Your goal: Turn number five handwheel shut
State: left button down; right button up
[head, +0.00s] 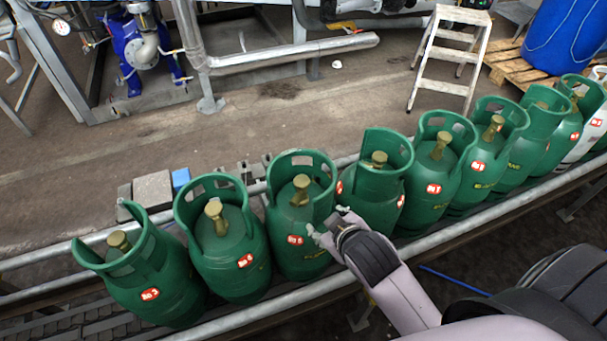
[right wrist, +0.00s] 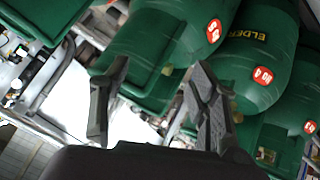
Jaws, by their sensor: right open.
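A row of green gas cylinders stands on a conveyor, each with a brass valve inside a collar. Red number labels are on their sides; the numbers are too small to read surely, so I cannot tell which is number five. My right gripper (head: 327,221) is open and empty, in front of the third cylinder from the left (head: 297,245) and the fourth (head: 372,205). The third's brass valve (head: 300,190) lies up and left of it. In the right wrist view, the open fingers (right wrist: 160,68) have labelled cylinders (right wrist: 250,50) beyond them. My left gripper is out of view.
The conveyor's front rail (head: 262,312) runs beneath my right arm. A grey block (head: 153,189) and a blue one (head: 181,179) lie behind the cylinders. A step ladder (head: 446,62), a blue barrel (head: 562,38) and a blue pump (head: 140,45) stand farther back.

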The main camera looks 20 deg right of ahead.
jog(key=w+a+r+n+t+y, duration=0.1)
jog(key=w+a+r+n+t, duration=0.2)
jog(key=w+r, duration=0.4)
jog(key=w+a+r+n+t, duration=0.1)
jog(key=w+r+n+t, duration=0.1)
jog(key=w+r+t, duration=0.45)
jog(key=a+r+n+t+y, duration=0.2)
jog(key=a+r+n+y, duration=0.5)
jog(key=r, duration=0.5)
jog(key=s+a+r+n+g+y, duration=0.25)
jog(key=a+n+g+y, duration=0.5)
jog(key=n, duration=0.65)
jog(key=s+a+r+n+g+y, duration=0.1)
jog(key=s+a+n+g+y, duration=0.2)
jog(key=a+n+g+y, duration=0.8)
jog(key=n+g+h, duration=0.2)
jog(key=n+h, duration=1.1)
jog(key=h, duration=1.3)
send_over(303, 180)
notch_tip(303, 180, down, 13)
notch_tip(303, 180, down, 17)
jog(key=shift+r+p, duration=0.2)
jog(key=shift+p, duration=1.05)
